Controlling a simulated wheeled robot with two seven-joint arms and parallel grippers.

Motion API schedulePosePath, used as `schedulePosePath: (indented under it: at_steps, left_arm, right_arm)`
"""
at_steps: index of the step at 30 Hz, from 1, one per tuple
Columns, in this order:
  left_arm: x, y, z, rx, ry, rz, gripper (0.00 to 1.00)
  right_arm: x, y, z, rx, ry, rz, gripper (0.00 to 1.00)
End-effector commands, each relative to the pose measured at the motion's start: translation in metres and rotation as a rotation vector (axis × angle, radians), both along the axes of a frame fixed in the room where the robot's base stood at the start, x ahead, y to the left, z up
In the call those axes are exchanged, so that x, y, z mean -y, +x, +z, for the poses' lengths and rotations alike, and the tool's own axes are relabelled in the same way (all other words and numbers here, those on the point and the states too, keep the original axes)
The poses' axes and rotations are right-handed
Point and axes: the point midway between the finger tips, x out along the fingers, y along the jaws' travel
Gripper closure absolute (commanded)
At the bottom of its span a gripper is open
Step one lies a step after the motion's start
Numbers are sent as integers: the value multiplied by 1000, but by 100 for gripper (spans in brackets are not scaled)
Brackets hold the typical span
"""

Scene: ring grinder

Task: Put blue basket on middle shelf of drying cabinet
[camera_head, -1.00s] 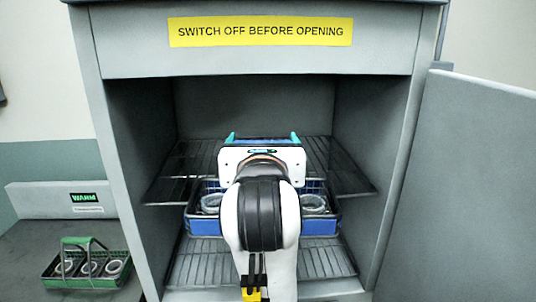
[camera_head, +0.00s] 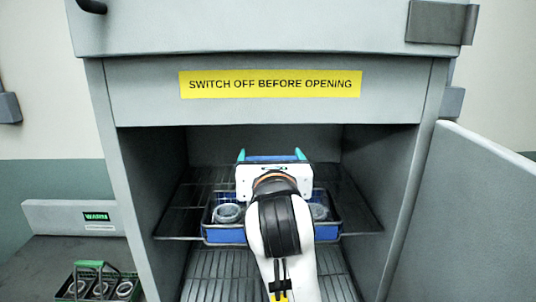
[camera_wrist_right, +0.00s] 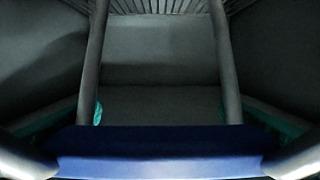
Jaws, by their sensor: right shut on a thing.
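The blue basket (camera_head: 225,235) holds metal rings and hangs level from my right gripper inside the open drying cabinet (camera_head: 270,97). My right gripper (camera_head: 271,156) has teal fingertips and is shut on the basket's blue handle bar, which also crosses the bottom of the wrist view (camera_wrist_right: 160,150). The wire middle shelf (camera_head: 175,222) shows on both sides of the basket. The basket's bottom is close to the height of the shelf's front edge; I cannot tell whether they touch. My arm hides the basket's middle. My left gripper is not in view.
The cabinet's side walls stand close on both sides. The open door (camera_head: 480,215) is at the right. A lower slatted rack (camera_head: 210,275) lies below.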

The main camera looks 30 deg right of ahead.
Motion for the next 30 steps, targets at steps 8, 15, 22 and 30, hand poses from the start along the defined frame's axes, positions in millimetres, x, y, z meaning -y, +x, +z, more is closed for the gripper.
schedulePosePath:
  at_steps: [8, 15, 22, 30]
  left_arm:
    - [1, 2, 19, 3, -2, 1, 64]
    - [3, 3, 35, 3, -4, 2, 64]
    - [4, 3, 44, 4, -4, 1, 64]
    - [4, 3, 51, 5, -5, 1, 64]
  right_arm:
    - [28, 43, 4, -1, -3, -4, 70]
    - [54, 87, 5, 2, -2, -2, 70]
    - [68, 110, 4, 4, -1, -1, 70]
    - [77, 125, -1, 2, -1, 0, 70]
